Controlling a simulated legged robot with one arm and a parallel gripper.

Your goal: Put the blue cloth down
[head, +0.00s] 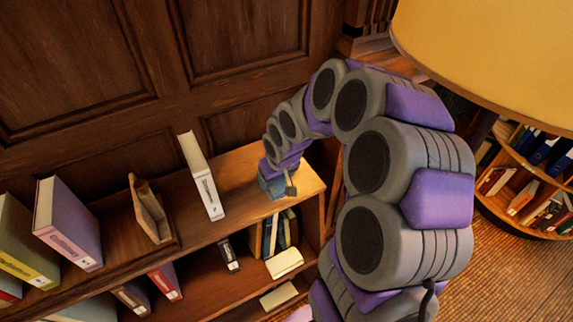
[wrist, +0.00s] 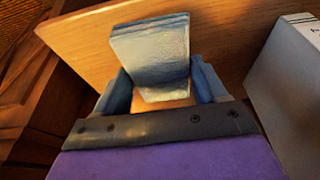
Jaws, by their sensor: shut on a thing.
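The blue cloth (wrist: 150,48) is a folded, pale blue-grey block in the wrist view. It sits between the two blue fingers of my gripper (wrist: 160,80), which is shut on it. In the head view my gripper (head: 276,186) is low over the right end of the wooden shelf top (head: 244,172). The cloth is small there and hard to tell from the blue fingers. I cannot tell whether the cloth touches the wood.
A white upright book (head: 202,176) stands left of my gripper. A brown holder (head: 150,208) and a purple binder (head: 68,224) are farther left. A yellow lampshade (head: 490,50) hangs upper right, above a round bookcase (head: 530,180).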

